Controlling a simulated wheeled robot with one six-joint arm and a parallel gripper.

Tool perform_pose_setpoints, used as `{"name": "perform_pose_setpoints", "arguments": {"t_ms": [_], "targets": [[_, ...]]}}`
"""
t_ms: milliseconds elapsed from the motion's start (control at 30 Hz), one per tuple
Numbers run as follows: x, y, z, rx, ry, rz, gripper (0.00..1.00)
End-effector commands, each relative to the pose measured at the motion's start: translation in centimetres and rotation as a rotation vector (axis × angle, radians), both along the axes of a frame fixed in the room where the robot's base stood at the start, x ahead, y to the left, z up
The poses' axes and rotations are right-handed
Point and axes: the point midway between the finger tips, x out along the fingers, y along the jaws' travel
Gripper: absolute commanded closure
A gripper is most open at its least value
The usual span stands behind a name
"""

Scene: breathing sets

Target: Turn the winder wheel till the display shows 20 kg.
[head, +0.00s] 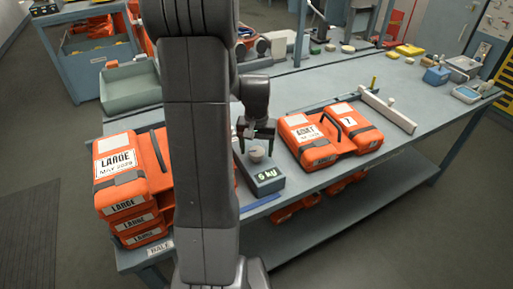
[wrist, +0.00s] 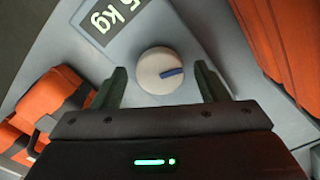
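The winder is a dark grey box (head: 262,185) near the front edge of the bench, with a round pale winder wheel (head: 257,155) on top. In the wrist view the pale wheel (wrist: 150,76) has a blue mark pointing right. My gripper (head: 257,130) is just above the wheel. In the wrist view my gripper (wrist: 163,74) is open, one finger on each side of the wheel, with gaps between fingers and wheel.
A stack of orange LARGE cases (head: 125,172) stands left of the winder, partly behind my arm. More orange cases (head: 312,148) lie close on its right, before a white upright strip (head: 388,110). A blue strip (head: 260,203) lies at the bench's front edge.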

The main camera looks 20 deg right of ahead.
Motion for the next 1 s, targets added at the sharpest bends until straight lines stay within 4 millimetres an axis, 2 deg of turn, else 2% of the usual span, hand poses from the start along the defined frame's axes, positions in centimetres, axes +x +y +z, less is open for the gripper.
{"name": "perform_pose_setpoints", "arguments": {"t_ms": [200, 333, 800, 1000], "targets": [[0.0, 0.0, 0.1, 0.0, 0.001, 0.0, 0.33], [0.0, 0.0, 1.1, 0.0, -0.001, 0.0, 0.33], [0.0, 0.0, 11.0, 0.0, -0.002, 0.0, 0.33], [0.0, 0.0, 13.3, 0.0, -0.001, 0.0, 0.33]]}}
